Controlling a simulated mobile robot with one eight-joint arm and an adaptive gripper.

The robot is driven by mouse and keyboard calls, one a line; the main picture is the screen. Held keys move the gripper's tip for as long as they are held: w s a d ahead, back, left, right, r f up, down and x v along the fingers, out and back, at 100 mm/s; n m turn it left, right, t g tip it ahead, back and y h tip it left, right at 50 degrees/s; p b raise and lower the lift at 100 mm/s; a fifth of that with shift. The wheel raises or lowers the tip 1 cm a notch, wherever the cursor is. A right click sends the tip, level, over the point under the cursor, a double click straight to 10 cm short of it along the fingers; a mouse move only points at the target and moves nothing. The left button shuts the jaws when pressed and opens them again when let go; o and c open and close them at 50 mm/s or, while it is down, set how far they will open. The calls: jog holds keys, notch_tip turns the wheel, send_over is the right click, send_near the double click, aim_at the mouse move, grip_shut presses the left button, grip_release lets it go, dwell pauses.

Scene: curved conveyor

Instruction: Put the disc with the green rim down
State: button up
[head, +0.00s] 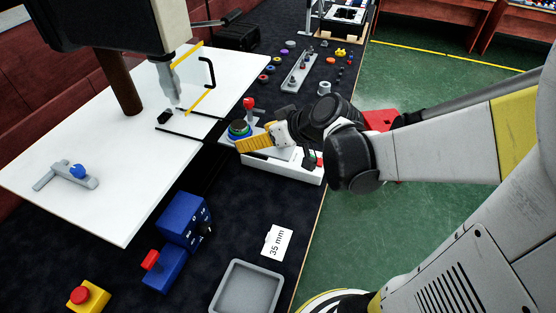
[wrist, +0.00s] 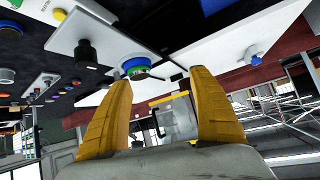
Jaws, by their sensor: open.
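The disc with the green rim (head: 239,126) is at the end of a white plate, just past my fingertips in the head view. In the wrist view the green-rimmed disc (wrist: 136,66) lies ahead of the fingers, within the gap between them in the picture, with a blue edge beside the green. My gripper (head: 246,144) has yellow fingers. In the wrist view my gripper (wrist: 160,77) is open, with nothing between its fingers. I cannot tell whether a finger touches the disc; the wrist hides part of the plate in the head view.
A red-topped lever (head: 249,104) stands close behind the disc. A white table (head: 70,140) fills the left. A blue box (head: 184,219), a grey tray (head: 247,288) and a "35 mm" card (head: 277,242) are in front. Several small coloured parts lie farther back.

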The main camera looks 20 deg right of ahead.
jog(key=s+r+m+g+h, duration=0.2)
jog(key=s+r+m+h, duration=0.1)
jog(key=s, duration=1.2)
jog(key=shift+m+h, duration=0.5)
jog(key=shift+h, duration=0.4)
jog(key=shift+c, duration=0.6)
